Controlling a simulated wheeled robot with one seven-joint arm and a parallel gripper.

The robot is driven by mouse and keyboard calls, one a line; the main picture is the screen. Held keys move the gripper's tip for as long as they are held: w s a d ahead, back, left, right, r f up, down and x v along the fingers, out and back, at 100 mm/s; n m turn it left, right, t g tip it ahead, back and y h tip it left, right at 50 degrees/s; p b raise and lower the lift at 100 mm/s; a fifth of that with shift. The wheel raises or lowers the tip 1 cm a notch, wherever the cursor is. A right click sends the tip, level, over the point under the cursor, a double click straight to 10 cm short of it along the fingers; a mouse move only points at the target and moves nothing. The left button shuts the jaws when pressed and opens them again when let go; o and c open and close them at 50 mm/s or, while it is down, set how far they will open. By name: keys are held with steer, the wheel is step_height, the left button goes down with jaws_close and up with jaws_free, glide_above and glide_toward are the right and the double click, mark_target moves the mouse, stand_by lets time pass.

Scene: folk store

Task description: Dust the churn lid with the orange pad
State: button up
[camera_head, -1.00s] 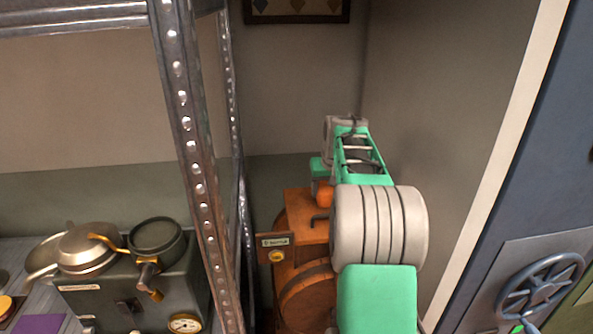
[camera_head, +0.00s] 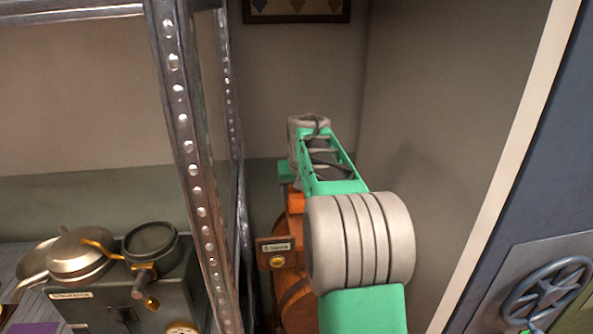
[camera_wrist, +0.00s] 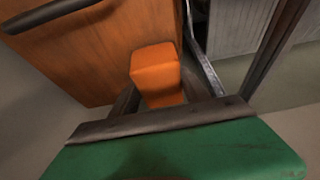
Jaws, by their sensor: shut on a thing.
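The orange pad (camera_wrist: 157,72) is a small block between the two dark fingers of my gripper (camera_wrist: 160,92) in the wrist view. My gripper is shut on it. The churn lid (camera_wrist: 90,55) is a broad orange-brown wooden surface beside the pad, with a dark bar handle (camera_wrist: 48,14) at its upper left. The pad's end is close to the wood; I cannot tell whether they touch. In the head view the wooden churn (camera_head: 296,300) stands in the corner, and my arm hides most of its lid.
A metal shelf post (camera_head: 190,150) stands just left of the churn. A plaque (camera_head: 277,252) is in front of the churn. A grey box with pans (camera_head: 80,250) sits on the left. A blue door with a wheel handle (camera_head: 545,290) is at the right.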

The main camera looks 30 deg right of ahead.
steer(key=r+p, duration=0.1)
steer(key=r, duration=0.3)
steer(key=shift+s+d+p, duration=0.1)
steer(key=shift+d+p, duration=0.1)
steer(key=shift+p, duration=0.15)
steer(key=shift+r+p, duration=1.45)
steer(key=shift+r, duration=0.55)
